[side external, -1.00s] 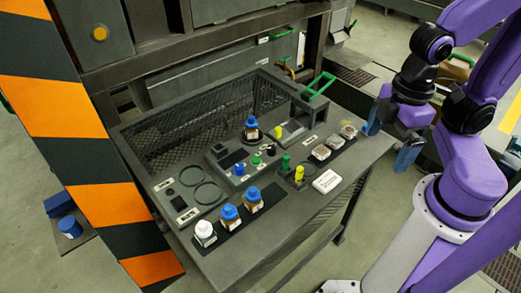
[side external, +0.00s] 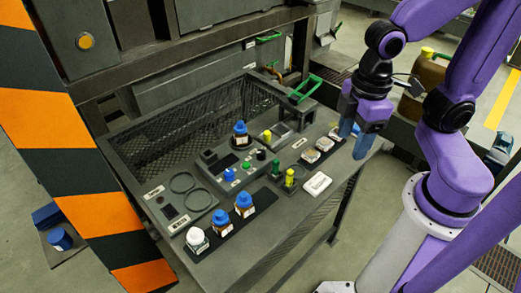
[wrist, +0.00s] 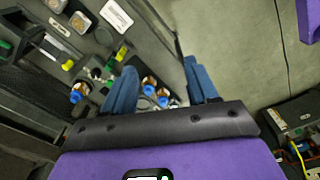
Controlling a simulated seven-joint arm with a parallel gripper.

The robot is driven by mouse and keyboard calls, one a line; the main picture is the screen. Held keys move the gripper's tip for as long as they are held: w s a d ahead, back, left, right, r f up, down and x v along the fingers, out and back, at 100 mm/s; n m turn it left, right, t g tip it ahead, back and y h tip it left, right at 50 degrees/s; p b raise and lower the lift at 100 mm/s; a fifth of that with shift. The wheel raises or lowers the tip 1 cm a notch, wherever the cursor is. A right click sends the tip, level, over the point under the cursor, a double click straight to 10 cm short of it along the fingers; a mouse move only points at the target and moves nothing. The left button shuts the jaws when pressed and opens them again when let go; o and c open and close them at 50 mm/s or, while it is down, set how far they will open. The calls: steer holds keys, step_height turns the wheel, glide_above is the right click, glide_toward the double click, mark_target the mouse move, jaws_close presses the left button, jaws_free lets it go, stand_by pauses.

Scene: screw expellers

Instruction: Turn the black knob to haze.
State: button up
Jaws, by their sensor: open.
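The black knob (side external: 261,154) is small and sits on a low control box near the middle of the table in the side external view, beside a green button (side external: 246,165) and a blue button (side external: 229,174). Which way it points and any lettering around it are too small to read. My gripper (side external: 355,137) is well to the right of the knob, above the table's right edge, with blue fingers pointing down. In the wrist view my gripper (wrist: 160,66) has its fingers spread with nothing between them. I cannot pick out the knob surely in that view.
Blue-capped bottles (side external: 244,203) and a white-capped bottle (side external: 197,238) stand along the front. Another blue-capped bottle (side external: 241,136) stands behind the control box. Green and yellow posts (side external: 289,178) and several small containers (side external: 318,150) lie between knob and gripper. A mesh guard (side external: 160,138) closes the back.

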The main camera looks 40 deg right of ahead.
steer(key=w+a+f+m, duration=0.1)
steer(key=w+a+f, duration=0.15)
steer(key=w, duration=1.15)
steer(key=m, duration=0.1)
glide_toward(260, 152)
steer(key=shift+h, duration=0.3)
step_height(260, 152, down, 9)
steer(key=shift+a+r, duration=0.1)
steer(key=shift+m, duration=0.3)
steer(key=c, duration=1.1)
